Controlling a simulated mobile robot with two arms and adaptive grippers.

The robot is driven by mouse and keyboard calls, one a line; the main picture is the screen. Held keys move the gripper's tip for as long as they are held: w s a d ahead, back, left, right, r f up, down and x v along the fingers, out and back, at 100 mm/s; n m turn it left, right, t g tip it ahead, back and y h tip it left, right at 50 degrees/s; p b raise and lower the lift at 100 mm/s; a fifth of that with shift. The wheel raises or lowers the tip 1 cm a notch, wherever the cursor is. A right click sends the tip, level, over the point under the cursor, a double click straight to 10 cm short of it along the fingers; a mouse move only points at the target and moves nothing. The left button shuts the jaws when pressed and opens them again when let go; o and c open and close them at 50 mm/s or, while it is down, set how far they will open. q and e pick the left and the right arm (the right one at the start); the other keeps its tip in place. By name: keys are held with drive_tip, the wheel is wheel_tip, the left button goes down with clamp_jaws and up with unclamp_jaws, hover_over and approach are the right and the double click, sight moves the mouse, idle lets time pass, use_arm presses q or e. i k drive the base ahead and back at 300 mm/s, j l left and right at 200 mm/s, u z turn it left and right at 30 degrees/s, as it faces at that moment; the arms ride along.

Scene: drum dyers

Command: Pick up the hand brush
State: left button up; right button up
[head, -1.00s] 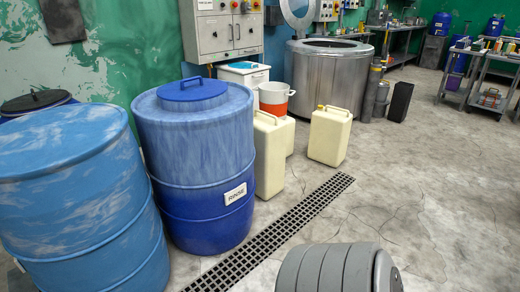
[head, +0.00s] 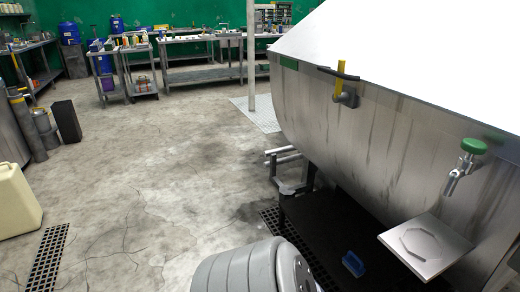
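A small blue object (head: 353,264) lies low on the dark platform under the large steel vat, near the bottom of the head view. It has a block-like shape with what looks like a raised handle part, and it may be the hand brush, but it is too small to be sure. Neither of my grippers is in view. A grey ribbed part at the bottom middle looks like my own arm.
The steel vat (head: 390,135) fills the right side, with a green-handled tap (head: 468,160) and a small steel shelf (head: 427,245) jutting out. A cream canister (head: 15,200) stands at left. Benches (head: 205,50) line the back. The middle floor is clear.

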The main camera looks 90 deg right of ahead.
sight(353, 263)
drive_tip(key=z, duration=3.7)
